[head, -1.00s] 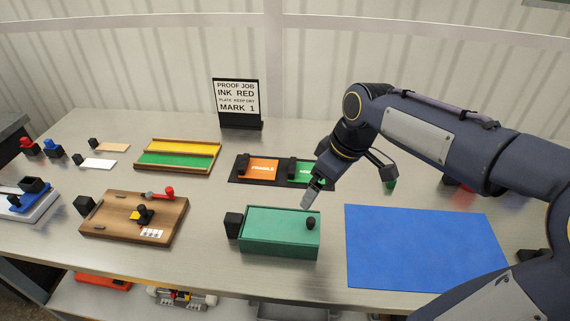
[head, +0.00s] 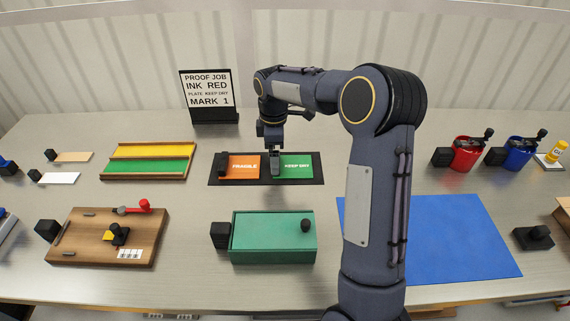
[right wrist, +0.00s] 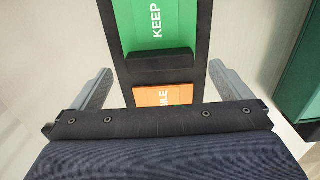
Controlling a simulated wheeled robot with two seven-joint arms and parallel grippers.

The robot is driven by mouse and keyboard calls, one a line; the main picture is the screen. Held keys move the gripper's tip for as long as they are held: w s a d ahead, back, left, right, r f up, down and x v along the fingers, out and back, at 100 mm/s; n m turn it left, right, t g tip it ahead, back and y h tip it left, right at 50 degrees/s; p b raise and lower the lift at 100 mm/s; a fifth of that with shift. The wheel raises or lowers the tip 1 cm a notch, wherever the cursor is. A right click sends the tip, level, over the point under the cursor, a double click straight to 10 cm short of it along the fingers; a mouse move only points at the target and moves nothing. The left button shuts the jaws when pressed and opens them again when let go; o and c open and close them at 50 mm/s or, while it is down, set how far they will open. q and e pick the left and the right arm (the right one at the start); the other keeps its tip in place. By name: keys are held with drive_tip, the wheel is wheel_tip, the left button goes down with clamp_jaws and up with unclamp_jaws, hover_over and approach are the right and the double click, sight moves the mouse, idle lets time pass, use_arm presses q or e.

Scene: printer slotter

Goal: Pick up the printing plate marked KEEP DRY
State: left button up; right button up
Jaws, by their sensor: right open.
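The green printing plate marked KEEP DRY (head: 297,167) lies on a dark tray (head: 265,183), to the right of the orange plate marked FRAGILE (head: 243,167). In the right wrist view the KEEP DRY plate (right wrist: 150,18) shows only part of its word, with its black grip block at its near end. My right gripper (head: 275,166) is over that block at the plate's left end. Its fingers (right wrist: 160,70) are open, one on each side of the block and apart from it. In the head view the gripper hides most of the block. My left gripper is not in view.
A green lidded box (head: 272,238) stands in front of the tray, with a blue mat (head: 440,235) to its right. A yellow and green rack (head: 148,162) lies left. The sign (head: 208,100) stands behind; red (head: 467,155) and blue pots (head: 519,154) are at right.

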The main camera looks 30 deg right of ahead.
drive_tip(key=shift+f, duration=1.2)
drive_tip(key=c, duration=1.1)
drive_tip(key=shift+o, duration=0.2)
drive_tip(key=shift+r, duration=0.1)
